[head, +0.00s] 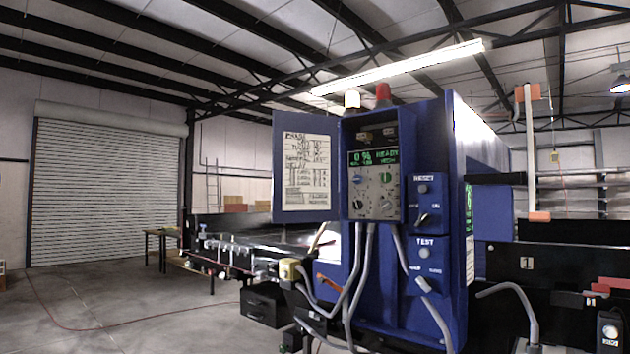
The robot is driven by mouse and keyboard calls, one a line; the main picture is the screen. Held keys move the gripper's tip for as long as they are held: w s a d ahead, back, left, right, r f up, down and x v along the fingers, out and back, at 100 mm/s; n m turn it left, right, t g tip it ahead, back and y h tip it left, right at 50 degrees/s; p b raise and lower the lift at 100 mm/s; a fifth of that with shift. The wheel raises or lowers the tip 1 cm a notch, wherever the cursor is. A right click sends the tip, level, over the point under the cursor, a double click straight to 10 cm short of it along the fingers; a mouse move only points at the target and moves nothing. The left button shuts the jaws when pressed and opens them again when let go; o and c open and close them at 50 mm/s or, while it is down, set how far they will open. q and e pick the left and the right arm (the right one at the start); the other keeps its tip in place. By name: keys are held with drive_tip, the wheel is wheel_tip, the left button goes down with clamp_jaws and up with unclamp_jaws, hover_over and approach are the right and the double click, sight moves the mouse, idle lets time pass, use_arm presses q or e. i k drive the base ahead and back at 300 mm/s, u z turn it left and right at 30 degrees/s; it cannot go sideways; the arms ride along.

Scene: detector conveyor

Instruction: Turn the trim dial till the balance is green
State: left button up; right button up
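A blue detector cabinet (436,130) stands right of centre with a recessed control panel (371,193). A small display (374,157) at the panel's top shows green text that seems to read 0 % and READY. Below it are a blue-marked knob (357,180), a green-marked control (385,177) and several small dark controls. I cannot tell which one is the trim dial, nor pick out the balance indicator, as the labels are too small. Neither of my grippers is in view, and nothing touches the panel.
The panel's door (303,165), bearing a printed sheet, hangs open on the left. Selector plates (425,202) and a TEST plate (426,254) sit on the cabinet front. Grey conduits (366,262) curve below the panel. A conveyor (262,243) runs behind. Floor (130,300) at left is mostly clear.

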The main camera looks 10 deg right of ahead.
sight(385, 177)
drive_tip(key=u, duration=0.7)
drive_tip(key=i, duration=3.45)
drive_tip(key=z, duration=1.25)
